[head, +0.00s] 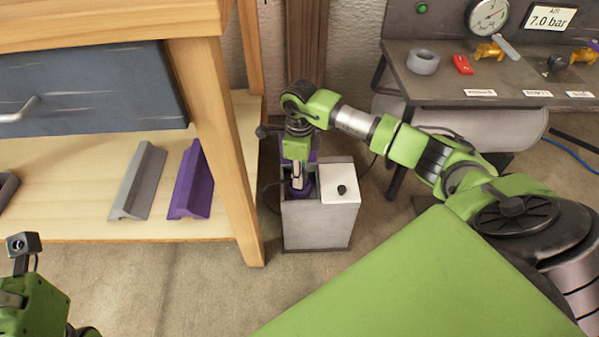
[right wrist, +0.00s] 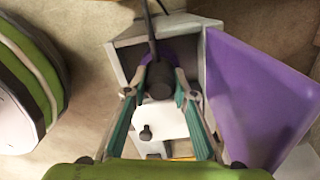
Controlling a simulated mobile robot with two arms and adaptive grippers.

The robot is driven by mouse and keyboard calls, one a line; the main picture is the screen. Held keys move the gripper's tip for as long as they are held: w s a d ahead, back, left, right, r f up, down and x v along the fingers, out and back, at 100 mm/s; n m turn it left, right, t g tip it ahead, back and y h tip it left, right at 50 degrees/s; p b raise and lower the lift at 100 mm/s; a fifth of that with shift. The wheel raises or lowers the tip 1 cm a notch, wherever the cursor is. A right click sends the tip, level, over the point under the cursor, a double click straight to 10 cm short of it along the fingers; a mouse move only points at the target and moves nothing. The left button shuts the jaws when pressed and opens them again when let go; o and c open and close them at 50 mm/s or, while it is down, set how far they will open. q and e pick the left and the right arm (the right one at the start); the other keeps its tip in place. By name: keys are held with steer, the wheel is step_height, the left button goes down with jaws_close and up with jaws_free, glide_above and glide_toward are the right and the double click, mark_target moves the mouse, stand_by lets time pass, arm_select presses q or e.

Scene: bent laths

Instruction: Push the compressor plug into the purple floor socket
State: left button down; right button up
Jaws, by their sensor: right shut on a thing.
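My right gripper (head: 299,184) points down into the open side of a grey floor box (head: 316,229). In the right wrist view its fingers (right wrist: 160,84) are shut on the black plug (right wrist: 157,80), whose cable runs up the picture. The purple socket (head: 303,192) is inside that side. In the right wrist view its purple round part (right wrist: 147,57) shows around and behind the plug; I cannot tell how deep the plug sits. A purple lid (right wrist: 258,95) stands open beside it. My left gripper's green body shows at the lower left; its fingertips are hidden.
A closed white lid (head: 340,180) with a black knob covers the box's other side. A wooden bench leg (head: 228,150) stands close at left. A grey compressor bench (head: 440,85) stands behind at right. Purple (head: 193,180) and grey (head: 138,180) laths lie on the shelf.

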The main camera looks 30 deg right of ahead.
steer(key=shift+f, duration=0.3)
stand_by(0.5)
stand_by(0.3)
steer(key=o, duration=1.2)
steer(key=o, duration=0.5)
